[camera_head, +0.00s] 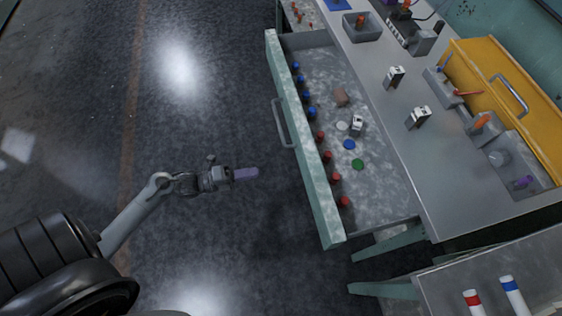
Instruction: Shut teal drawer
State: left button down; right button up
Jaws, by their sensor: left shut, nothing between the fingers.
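The teal drawer (311,170) is pulled out from under the grey workbench, with its front panel toward the left. A grey bar handle (283,124) is on the outside of that panel. Inside lie blue and red capped items in a row along the front, a green disc (358,164), a blue disc, a white disc and small blocks. My left gripper (250,173) is shut and empty. It is over the floor, left of the drawer front and apart from it, a little below the handle in the picture. My right gripper is out of view.
The workbench top (410,150) holds small white-and-black blocks, grey bins and a yellow drawer-like case (505,90) with a handle. A second table (440,290) at the lower right holds red- and blue-banded white cylinders. The floor left of the drawer is clear.

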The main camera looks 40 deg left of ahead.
aim_at(302, 162)
pick_arm(q)
jog(key=x, duration=0.4)
jog(key=b+x, duration=0.1)
jog(key=x, duration=0.8)
jog(key=shift+w+d+r+b, duration=0.1)
jog(key=shift+w+r+b, duration=0.05)
jog(key=shift+r+b, duration=0.15)
jog(key=shift+w+d, duration=0.1)
jog(key=shift+w, duration=0.05)
